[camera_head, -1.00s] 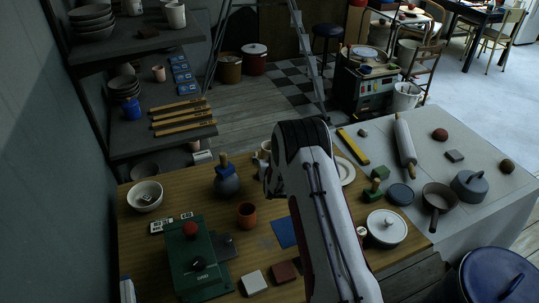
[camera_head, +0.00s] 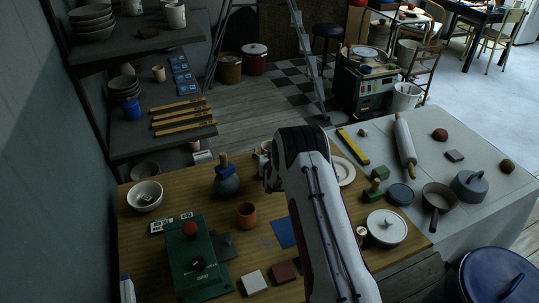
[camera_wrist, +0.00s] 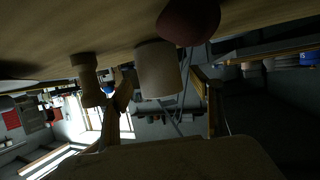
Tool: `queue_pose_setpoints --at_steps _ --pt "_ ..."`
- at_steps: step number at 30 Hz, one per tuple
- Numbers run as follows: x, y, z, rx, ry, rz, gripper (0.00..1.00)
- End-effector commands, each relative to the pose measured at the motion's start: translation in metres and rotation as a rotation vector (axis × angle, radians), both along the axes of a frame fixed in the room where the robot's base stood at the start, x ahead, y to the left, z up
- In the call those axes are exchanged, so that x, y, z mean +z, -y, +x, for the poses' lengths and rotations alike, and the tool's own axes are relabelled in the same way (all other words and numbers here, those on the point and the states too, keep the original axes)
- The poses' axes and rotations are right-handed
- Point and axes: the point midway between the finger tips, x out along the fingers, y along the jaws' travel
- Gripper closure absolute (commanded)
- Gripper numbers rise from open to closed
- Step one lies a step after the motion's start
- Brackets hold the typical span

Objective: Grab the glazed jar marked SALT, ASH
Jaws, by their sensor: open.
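No SALT, ASH lettering is readable in either view. In the head view a pale vessel (camera_head: 264,148) stands at the table's back edge, partly hidden by my arm. My gripper (camera_head: 270,176) is mostly hidden there behind my own wrist. In the wrist view, with the tabletop along the upper edge, my gripper (camera_wrist: 161,101) is open. A cream, cylindrical jar (camera_wrist: 157,71) shows ahead, between the fingers' lines; I cannot tell how far off it is. A dark red rounded vessel (camera_wrist: 188,20) is nearer the camera.
A green press (camera_head: 192,262) stands at the front left. A white plate (camera_head: 345,172) and a white lidded pot (camera_head: 386,229) lie to the right.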

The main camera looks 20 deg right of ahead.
Motion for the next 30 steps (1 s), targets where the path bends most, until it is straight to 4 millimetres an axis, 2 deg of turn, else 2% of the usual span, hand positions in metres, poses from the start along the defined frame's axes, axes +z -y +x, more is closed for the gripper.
queue_pose_setpoints --at_steps 12,29,30 --pt "-0.009 0.006 0.021 0.001 -0.002 0.002 0.36" --pt "-0.009 0.006 0.022 0.002 -0.002 0.001 0.36" --pt "-0.009 0.006 0.022 0.002 -0.002 0.001 0.38"
